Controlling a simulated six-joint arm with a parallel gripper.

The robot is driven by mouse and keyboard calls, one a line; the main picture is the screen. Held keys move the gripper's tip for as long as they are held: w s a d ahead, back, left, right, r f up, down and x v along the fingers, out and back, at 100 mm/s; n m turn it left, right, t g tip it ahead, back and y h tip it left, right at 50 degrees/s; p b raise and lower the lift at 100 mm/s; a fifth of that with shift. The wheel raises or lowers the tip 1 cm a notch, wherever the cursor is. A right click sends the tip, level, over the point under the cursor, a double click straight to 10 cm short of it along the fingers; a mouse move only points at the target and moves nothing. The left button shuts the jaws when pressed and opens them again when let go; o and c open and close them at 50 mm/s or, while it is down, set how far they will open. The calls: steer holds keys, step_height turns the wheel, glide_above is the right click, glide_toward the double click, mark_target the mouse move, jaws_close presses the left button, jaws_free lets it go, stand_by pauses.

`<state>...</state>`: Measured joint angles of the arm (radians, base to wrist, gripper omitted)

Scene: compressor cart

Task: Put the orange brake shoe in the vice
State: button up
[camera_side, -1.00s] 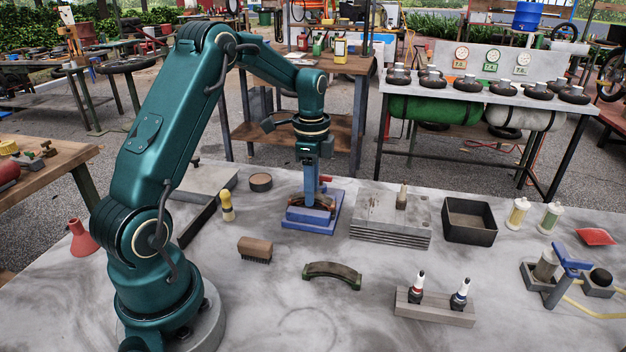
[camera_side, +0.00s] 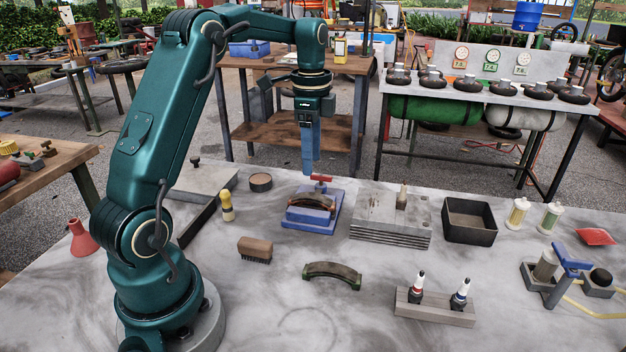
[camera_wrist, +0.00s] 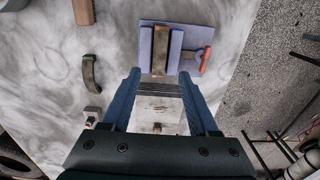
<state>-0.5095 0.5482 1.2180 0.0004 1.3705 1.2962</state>
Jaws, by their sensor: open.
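The orange brake shoe (camera_side: 312,202), a curved dark piece with an orange-brown edge, sits arch-up between the jaws of the blue vice (camera_side: 327,222). In the wrist view, the shoe (camera_wrist: 160,50) lies along the slot of the vice (camera_wrist: 194,48). My gripper (camera_side: 311,168) is open and empty, above the vice and clear of the shoe. Its two blue fingers stand apart in the wrist view (camera_wrist: 161,82). The vice's red handle (camera_side: 321,178) is at its far side. A second brake shoe (camera_side: 332,272) with green ends lies on the bench nearer the camera.
A wooden brush (camera_side: 254,250) and a yellow-handled tool (camera_side: 227,206) are left of the vice. A grey stack of plates (camera_side: 385,225) and a black tray (camera_side: 470,222) are to its right. A spark plug block (camera_side: 435,310) stands in front. The bench's front middle is clear.

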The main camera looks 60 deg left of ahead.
steer(key=s+d+r+n+t, duration=0.2)
steer(key=s+d+r+n, duration=0.25)
steer(key=d+r, duration=0.45)
steer(key=s+d+f+n+t, duration=0.3)
steer(key=s+d+f, duration=0.3)
steer(key=s, duration=0.4)
steer(key=shift+s+d+n+t, duration=0.3)
steer(key=shift+s+d+n, duration=0.1)
steer(key=shift+d+n, duration=0.45)
